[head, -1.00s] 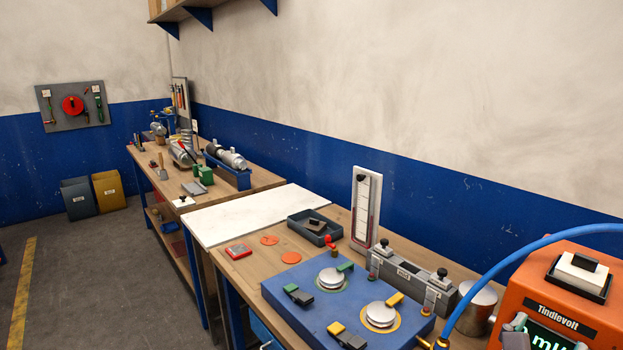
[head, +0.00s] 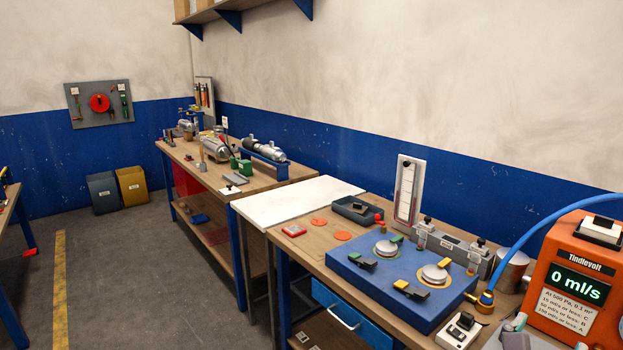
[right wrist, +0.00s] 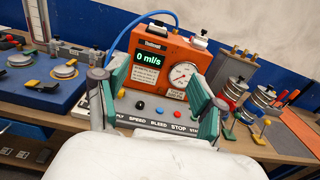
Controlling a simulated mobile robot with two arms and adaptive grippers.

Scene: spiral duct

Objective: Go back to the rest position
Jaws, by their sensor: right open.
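My right gripper (right wrist: 156,100) is open and empty in the right wrist view, its two green-padded fingers spread wide in front of the orange Tindlevolt machine (right wrist: 158,60). I cannot tell whether the fingers touch the machine's front panel with its buttons. The machine also stands at the right edge of the head view (head: 575,275), its display reading 0 ml/s. A grey part of my right gripper (head: 514,328) shows at the bottom right there. My left gripper is in neither view.
A blue test plate (head: 385,300) with two round silver lids sits on the near bench. Behind it stand a white gauge (head: 407,190) and a grey tray (head: 358,211). A second bench (head: 285,190) lies farther back. The floor (head: 130,260) to the left is open.

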